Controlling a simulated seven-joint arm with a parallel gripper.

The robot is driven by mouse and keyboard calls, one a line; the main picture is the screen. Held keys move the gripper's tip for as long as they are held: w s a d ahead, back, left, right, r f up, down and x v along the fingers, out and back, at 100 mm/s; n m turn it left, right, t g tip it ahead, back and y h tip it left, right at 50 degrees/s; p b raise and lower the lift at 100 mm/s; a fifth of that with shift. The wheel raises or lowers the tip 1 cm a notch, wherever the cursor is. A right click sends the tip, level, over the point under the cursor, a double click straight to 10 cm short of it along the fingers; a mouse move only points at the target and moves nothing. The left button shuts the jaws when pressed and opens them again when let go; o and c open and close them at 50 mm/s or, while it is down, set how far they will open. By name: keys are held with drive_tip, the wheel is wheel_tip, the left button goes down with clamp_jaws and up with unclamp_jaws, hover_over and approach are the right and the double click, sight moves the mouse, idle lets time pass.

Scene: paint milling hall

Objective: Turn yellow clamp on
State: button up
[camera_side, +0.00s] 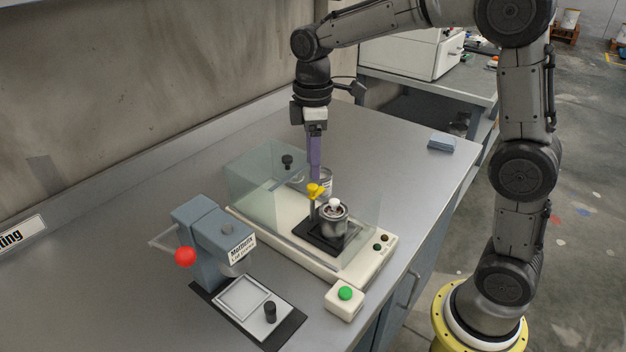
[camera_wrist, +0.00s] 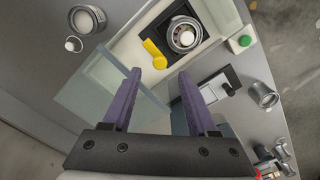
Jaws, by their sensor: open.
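The yellow clamp (camera_side: 315,190) sits on top of a thin post beside a metal pot (camera_side: 333,220) on a dark square plate. In the wrist view my gripper (camera_wrist: 158,74) is open and empty. The clamp lies just beyond the tips, in line with the gap. I cannot tell whether a finger touches it.
The white machine base (camera_side: 290,248) has clear guard panels (camera_side: 258,180) around its left side. A grey unit with a red knob (camera_side: 186,257) and a box with a green button (camera_side: 345,293) stand in front. A can (camera_wrist: 87,19) stands nearby. The bench's back right is mostly clear.

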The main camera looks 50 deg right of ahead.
sight(313, 186)
drive_tip(key=shift+f, duration=2.75)
drive_tip(key=shift+c, duration=0.3)
clamp_jaws()
